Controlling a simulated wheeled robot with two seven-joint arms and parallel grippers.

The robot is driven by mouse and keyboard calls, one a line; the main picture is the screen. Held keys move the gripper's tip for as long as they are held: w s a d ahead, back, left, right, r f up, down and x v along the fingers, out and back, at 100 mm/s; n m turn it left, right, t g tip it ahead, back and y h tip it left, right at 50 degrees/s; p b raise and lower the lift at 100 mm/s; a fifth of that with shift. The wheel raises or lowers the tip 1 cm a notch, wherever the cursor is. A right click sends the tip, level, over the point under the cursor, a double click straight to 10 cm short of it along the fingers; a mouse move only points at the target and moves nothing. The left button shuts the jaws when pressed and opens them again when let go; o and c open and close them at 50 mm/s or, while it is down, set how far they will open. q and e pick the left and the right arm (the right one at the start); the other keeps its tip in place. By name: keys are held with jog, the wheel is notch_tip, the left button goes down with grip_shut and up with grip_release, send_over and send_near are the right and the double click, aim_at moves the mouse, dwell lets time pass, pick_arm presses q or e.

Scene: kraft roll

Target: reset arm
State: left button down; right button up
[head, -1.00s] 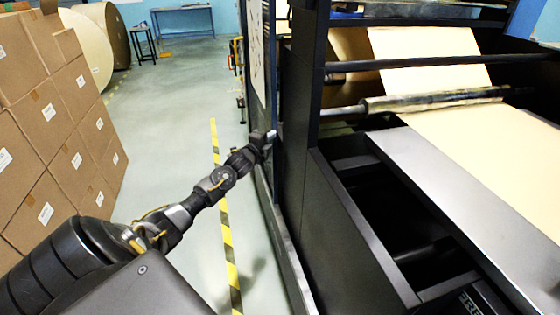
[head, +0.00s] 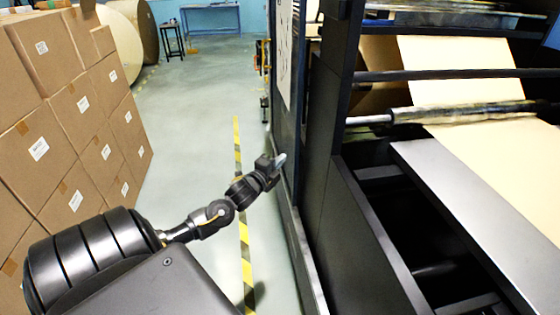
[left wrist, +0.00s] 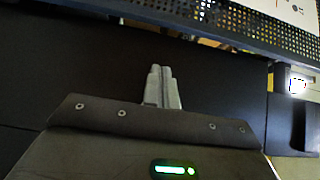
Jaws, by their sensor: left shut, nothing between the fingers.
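My left gripper (head: 279,161) is at the end of my left arm, which reaches from the lower left toward the machine's dark side frame. In the left wrist view the two grey fingers (left wrist: 162,84) lie together, shut and empty. They point at a dark panel (left wrist: 75,70); I cannot tell whether they touch it. My right gripper is in neither view.
The black machine frame (head: 335,200) fills the right side, with kraft paper (head: 470,75) running over a roller (head: 460,112). Stacked cartons (head: 70,110) stand at the left. Clear floor (head: 205,100) with a yellow-black stripe (head: 243,230) lies between. A perforated panel (left wrist: 245,25) shows in the wrist view.

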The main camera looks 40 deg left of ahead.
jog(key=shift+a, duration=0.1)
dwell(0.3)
